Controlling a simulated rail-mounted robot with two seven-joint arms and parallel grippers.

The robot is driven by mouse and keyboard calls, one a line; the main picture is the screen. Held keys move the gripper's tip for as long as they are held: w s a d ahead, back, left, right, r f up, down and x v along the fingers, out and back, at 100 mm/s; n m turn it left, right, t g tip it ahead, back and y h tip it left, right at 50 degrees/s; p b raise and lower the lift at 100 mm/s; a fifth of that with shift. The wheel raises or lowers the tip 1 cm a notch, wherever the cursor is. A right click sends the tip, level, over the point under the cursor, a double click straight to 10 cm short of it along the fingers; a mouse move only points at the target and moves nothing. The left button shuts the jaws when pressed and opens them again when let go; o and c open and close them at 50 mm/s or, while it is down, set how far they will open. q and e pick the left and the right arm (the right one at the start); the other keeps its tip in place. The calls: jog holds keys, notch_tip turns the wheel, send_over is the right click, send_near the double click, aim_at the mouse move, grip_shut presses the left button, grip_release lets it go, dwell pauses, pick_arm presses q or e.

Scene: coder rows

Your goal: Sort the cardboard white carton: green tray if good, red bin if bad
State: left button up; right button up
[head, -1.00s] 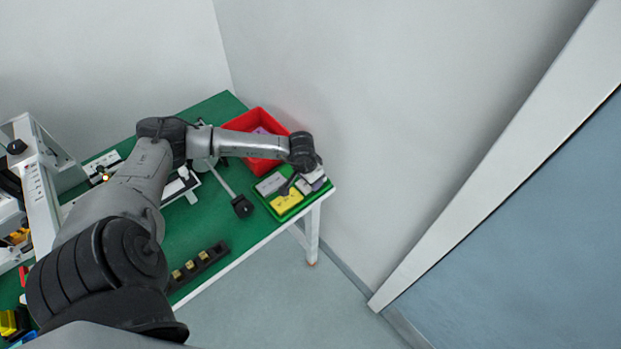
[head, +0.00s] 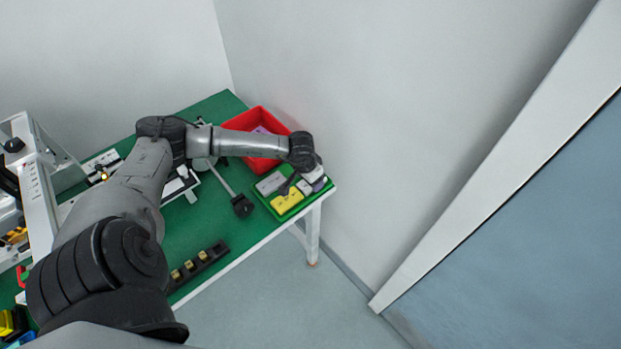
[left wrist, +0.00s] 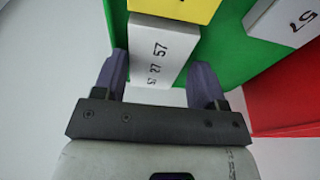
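The white carton (left wrist: 160,50), marked with dark numbers, stands between the fingers of my left gripper (left wrist: 158,75) in the left wrist view. A narrow green gap shows between it and the right-hand finger; the left-hand finger is very close to it. The carton is at the green tray (head: 266,203), beside a yellow carton (head: 287,201). In the head view the left gripper (head: 312,182) is over the tray's right end and partly hides this area. The red bin (head: 240,123) stands just behind the tray. My right gripper is not in view.
A grey-white carton (head: 270,183) also lies in the tray. A purple item (head: 261,130) is in the bin. A black-ended bar (head: 242,206) and a dark holder with several yellow pieces (head: 199,262) lie on the green table (head: 215,225). A wall is close on the right.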

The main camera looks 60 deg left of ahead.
pick_arm(q)
jog(key=shift+o, duration=0.9)
jog(key=shift+d+r, duration=0.1)
jog(key=shift+d, duration=0.1)
jog(key=shift+d+r, duration=0.15)
jog(key=shift+r, duration=0.35)
notch_tip(320, 180, up, 12)
jog(key=s+p, duration=0.1)
jog(key=s, duration=0.1)
jog(key=shift+s+r+p, duration=0.2)
jog(key=shift+s+p, duration=0.15)
